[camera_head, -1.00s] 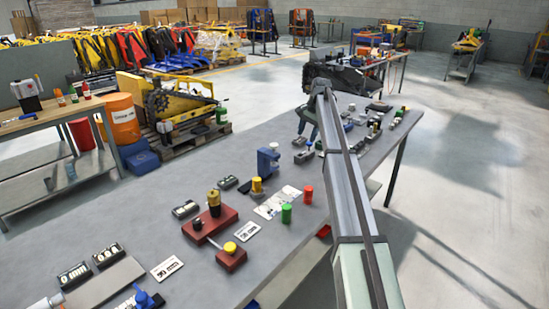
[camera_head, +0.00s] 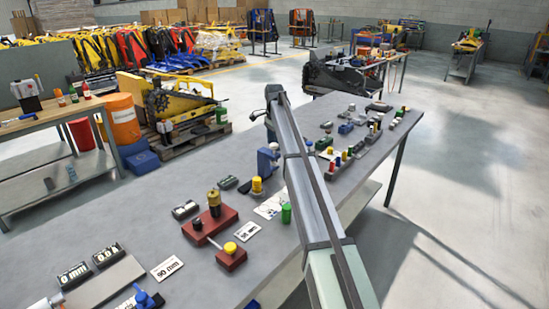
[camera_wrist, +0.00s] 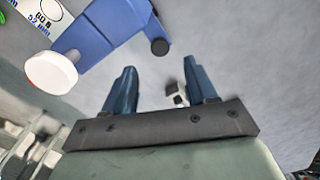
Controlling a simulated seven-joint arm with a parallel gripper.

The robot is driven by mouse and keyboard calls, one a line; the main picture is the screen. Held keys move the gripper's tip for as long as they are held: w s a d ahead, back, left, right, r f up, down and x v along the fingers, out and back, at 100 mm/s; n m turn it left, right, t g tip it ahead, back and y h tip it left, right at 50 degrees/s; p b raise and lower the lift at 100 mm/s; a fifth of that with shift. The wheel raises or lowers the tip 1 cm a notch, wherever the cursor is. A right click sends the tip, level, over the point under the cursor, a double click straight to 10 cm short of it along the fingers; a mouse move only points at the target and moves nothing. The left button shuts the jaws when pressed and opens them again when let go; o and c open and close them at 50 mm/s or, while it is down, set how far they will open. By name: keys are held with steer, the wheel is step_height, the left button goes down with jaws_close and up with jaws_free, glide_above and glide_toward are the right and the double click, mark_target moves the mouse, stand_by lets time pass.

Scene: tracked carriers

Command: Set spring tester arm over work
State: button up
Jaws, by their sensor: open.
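The blue spring tester (camera_head: 267,160) stands on the bench, just left of my arm in the head view. In the wrist view a blue arm-like part (camera_wrist: 104,28) reaches from the left, with a white disc (camera_wrist: 52,73) at its left end and a dark round knob (camera_wrist: 160,47) at its right end. My gripper (camera_wrist: 158,78) is open, its blue fingers apart and empty, with the knob beyond the fingertips. In the head view my gripper (camera_head: 271,132) is small, above and close to the tester. Which part is the work is not clear.
A yellow-topped piece (camera_head: 257,184), a green cylinder (camera_head: 286,213) and a dark red block (camera_head: 210,224) stand near on the grey bench (camera_head: 130,225). A printed card (camera_wrist: 38,14) lies by the tester. Several small items stand farther back at right.

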step_height(320, 180, down, 7)
steer(key=shift+f, duration=0.2)
stand_by(0.4)
jaws_close()
stand_by(0.3)
